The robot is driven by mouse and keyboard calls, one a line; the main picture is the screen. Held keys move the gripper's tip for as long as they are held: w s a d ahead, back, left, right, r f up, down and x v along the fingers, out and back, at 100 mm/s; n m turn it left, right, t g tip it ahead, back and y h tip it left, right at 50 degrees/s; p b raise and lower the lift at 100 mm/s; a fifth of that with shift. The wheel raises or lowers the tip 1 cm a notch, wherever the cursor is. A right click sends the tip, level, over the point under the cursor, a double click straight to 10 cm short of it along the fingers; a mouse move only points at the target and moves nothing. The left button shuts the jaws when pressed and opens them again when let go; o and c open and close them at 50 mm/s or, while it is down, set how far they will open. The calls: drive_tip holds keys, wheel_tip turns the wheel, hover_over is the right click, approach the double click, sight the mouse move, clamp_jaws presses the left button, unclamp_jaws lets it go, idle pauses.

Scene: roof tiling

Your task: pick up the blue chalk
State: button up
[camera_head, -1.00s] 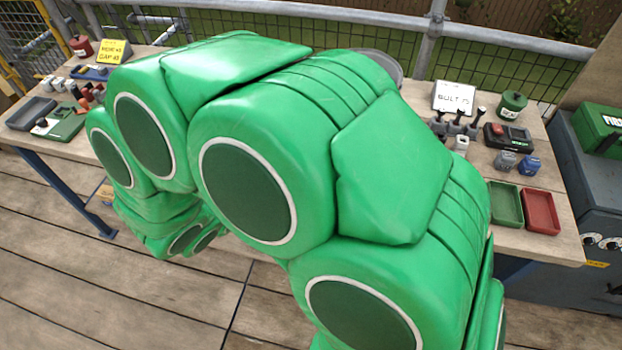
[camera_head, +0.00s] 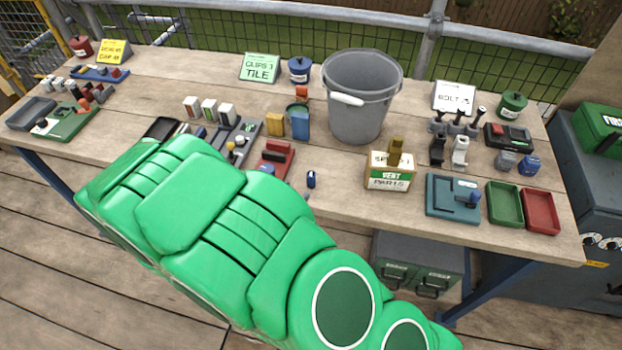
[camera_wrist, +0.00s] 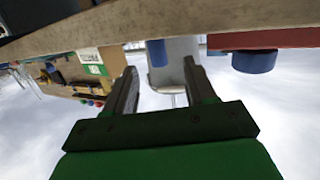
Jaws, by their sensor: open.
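A small dark blue upright piece, which I take for the blue chalk (camera_head: 311,179), stands near the front edge of the workbench (camera_head: 340,205), right of a red block. In the wrist view, which is upside down, the blue chalk (camera_wrist: 157,53) shows ahead, between the fingertips in the picture, with the grey bucket behind it. My gripper (camera_wrist: 160,66) is open and empty, low at the bench's front edge and apart from the chalk. In the head view my green arm hides the gripper.
The red block (camera_head: 279,153) with a blue knob stands left of the chalk; the knob (camera_wrist: 254,61) shows in the wrist view. The vent parts box (camera_head: 390,172) stands to the right, the grey bucket (camera_head: 360,110) behind. Bare wood surrounds the chalk.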

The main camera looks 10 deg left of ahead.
sight(308, 179)
drive_tip(key=shift+x, duration=1.3)
drive_tip(key=shift+w+d+r, duration=0.1)
drive_tip(key=shift+w+d, duration=0.25)
drive_tip(key=shift+w, duration=0.3)
drive_tip(key=shift+w+d+r, duration=0.1)
drive_tip(key=shift+w+d, duration=0.25)
drive_tip(key=shift+w, duration=0.25)
drive_tip(key=shift+x, duration=1.25)
drive_tip(key=shift+c, duration=0.3)
drive_tip(key=c, duration=0.9)
